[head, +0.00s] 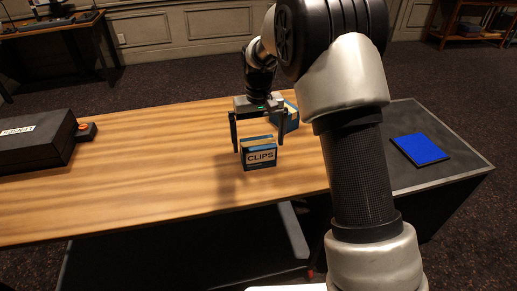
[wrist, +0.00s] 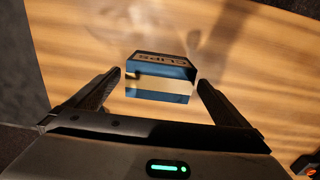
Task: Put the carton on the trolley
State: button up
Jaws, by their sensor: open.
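A small blue and tan carton (head: 259,158) lettered "CLIPS" stands on the wooden desk. My gripper (head: 259,147) is over it, pointing down, open, with one finger at each side. In the wrist view the carton (wrist: 160,88) lies between the two fingertips of my gripper (wrist: 160,80), with a gap visible on both sides. A dark-topped surface (head: 455,165), which seems to be the trolley, stands at the desk's right end, partly hidden by my arm. A blue pad (head: 420,149) lies on it.
A second blue and tan box (head: 290,117) stands just behind my gripper, partly hidden. A black case (head: 38,142) lies at the desk's left, beside a small black block with an orange-red top (head: 86,131). The desk (head: 150,165) is bare between the case and the carton.

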notch_tip(320, 180, up, 6)
jog(key=shift+r+p, duration=0.2)
jog(key=shift+p, duration=0.2)
jog(key=shift+s+d+r, duration=0.1)
jog(key=shift+s+r, duration=0.05)
jog(key=shift+r, duration=0.25)
jog(key=s+d+r+m+t, duration=0.1)
jog(key=s+d+r+t, duration=0.1)
jog(key=s+d+r, duration=0.6)
jog(key=s+d+r+m+t, duration=0.1)
jog(key=s+r+t, duration=0.1)
jog(key=s+r, duration=0.8)
jog(key=s+d+f+t, duration=0.1)
jog(key=s+f, duration=0.4)
jog(key=s, duration=0.6)
jog(key=shift+s+d+f+t, duration=0.2)
jog(key=shift+s+d+t, duration=0.15)
jog(key=shift+d, duration=0.4)
